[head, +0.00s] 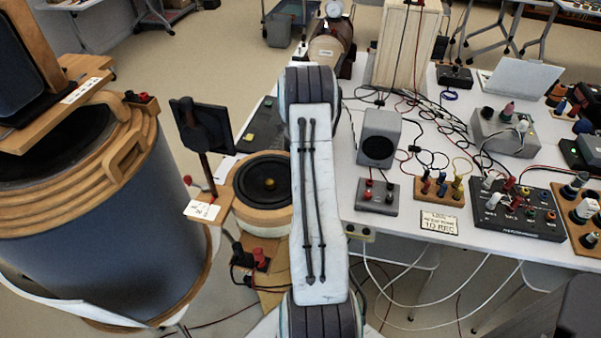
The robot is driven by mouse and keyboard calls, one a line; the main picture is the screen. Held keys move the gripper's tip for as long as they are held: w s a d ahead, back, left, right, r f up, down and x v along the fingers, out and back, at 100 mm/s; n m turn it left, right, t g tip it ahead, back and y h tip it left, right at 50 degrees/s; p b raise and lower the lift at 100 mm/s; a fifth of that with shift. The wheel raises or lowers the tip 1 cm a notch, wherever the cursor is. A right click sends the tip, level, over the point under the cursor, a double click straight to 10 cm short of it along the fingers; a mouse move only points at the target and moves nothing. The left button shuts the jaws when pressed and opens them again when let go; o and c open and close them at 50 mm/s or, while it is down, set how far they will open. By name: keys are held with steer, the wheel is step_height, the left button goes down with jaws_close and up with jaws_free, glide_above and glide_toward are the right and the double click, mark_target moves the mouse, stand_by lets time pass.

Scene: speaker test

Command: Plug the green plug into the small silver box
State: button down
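A small silver-grey box (376,206) with red and black terminals sits near the front edge of the white table, in front of a grey speaker. A larger silver-grey box (490,138) with knobs or plugs on top stands farther right. I cannot tell for certain which one is the silver box of the task. I cannot make out a clearly green plug; several small plugs on the right are too small to tell. My arm runs up the middle of the view and hides part of the table's left side. My gripper is not visible.
The grey speaker (379,138) and a black panel with plugs (515,215) stand on the white table (408,232). Loose cables (430,118) spread across its middle. A big drum-shaped speaker (80,235) fills the left. A round wooden speaker (262,182) is beside my arm.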

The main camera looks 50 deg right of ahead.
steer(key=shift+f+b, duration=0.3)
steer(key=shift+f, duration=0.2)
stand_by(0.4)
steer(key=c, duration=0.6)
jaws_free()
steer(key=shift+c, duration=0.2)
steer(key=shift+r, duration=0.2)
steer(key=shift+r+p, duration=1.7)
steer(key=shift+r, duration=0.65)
